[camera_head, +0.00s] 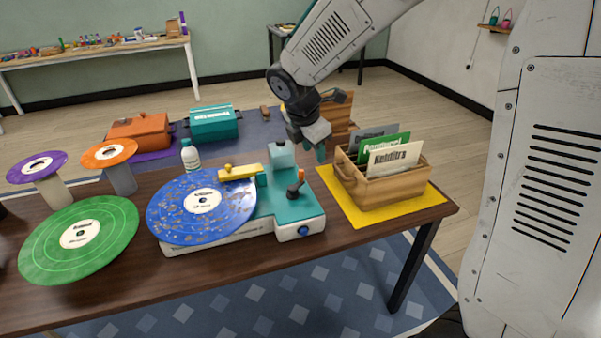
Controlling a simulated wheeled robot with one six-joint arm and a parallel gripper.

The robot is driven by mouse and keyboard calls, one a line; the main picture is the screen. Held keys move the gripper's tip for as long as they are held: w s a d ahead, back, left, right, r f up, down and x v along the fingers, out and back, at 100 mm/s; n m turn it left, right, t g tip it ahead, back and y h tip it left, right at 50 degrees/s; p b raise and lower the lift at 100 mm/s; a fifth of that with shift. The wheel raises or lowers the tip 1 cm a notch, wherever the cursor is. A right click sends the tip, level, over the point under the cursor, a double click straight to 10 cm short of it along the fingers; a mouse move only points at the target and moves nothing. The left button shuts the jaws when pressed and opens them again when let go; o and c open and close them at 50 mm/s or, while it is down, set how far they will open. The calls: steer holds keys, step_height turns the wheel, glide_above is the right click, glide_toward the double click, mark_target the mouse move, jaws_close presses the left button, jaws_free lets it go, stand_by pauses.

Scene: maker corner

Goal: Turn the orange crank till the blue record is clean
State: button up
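The blue record (185,218) lies on the teal and white cleaning machine (292,214), with many brownish specks spread over its face. A yellow arm (240,172) reaches over the record's edge. The crank (294,190) is on the right part of the machine's top, with a dark arm and a small orange handle (301,175) standing up. My gripper (312,153) hangs pointing down above and behind the crank, apart from it. Teal shows at its fingertips. Its fingers are small and partly hidden, so their opening is unclear.
A wooden crate (381,190) of record sleeves stands on a yellow mat (428,200) at right. A green record (115,220) lies at left. Purple (37,167) and orange (109,153) discs on stands, a bottle (190,156) and a clear tank (282,155) are nearby.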

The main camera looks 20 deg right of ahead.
mark_target(300, 171)
steer(key=w+f+n, duration=0.1)
steer(key=w+f, duration=0.1)
steer(key=f, duration=0.2)
steer(key=w+f+n, duration=0.2)
steer(key=w+f, duration=0.1)
steer(key=f, duration=0.1)
steer(key=w+f+n, duration=0.2)
steer(key=f, duration=0.2)
steer(key=shift+w+a+f, duration=0.15)
steer(key=shift+a+f, duration=0.1)
steer(key=shift+f, duration=0.05)
jaws_close()
